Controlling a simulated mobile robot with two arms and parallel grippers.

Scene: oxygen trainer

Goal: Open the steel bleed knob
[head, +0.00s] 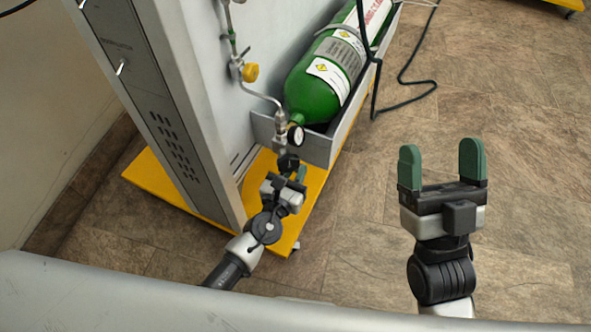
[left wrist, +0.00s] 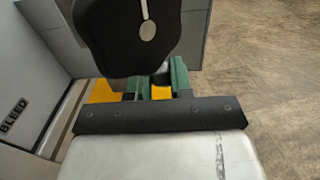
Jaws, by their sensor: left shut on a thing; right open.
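My left gripper (head: 290,177) is at the lower end of the pipe fittings on the grey panel, just below the pressure gauge (head: 296,135). In the left wrist view its green fingers (left wrist: 156,84) are shut around a small part, of which only a sliver of grey metal (left wrist: 161,77) shows. This appears to be the steel bleed knob; most of it is hidden by the fingers and a black rounded part (left wrist: 130,38) in front. A "BLEED" label (left wrist: 13,115) is on the panel at left. My right gripper (head: 441,172) is open and empty above the floor.
A green oxygen cylinder (head: 315,92) lies in a grey tray (head: 345,128) beside the panel. A yellow knob (head: 251,72) is higher on the piping. A yellow base (head: 160,185) juts out below. A black hose (head: 405,82) loops over the floor, which is otherwise clear at right.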

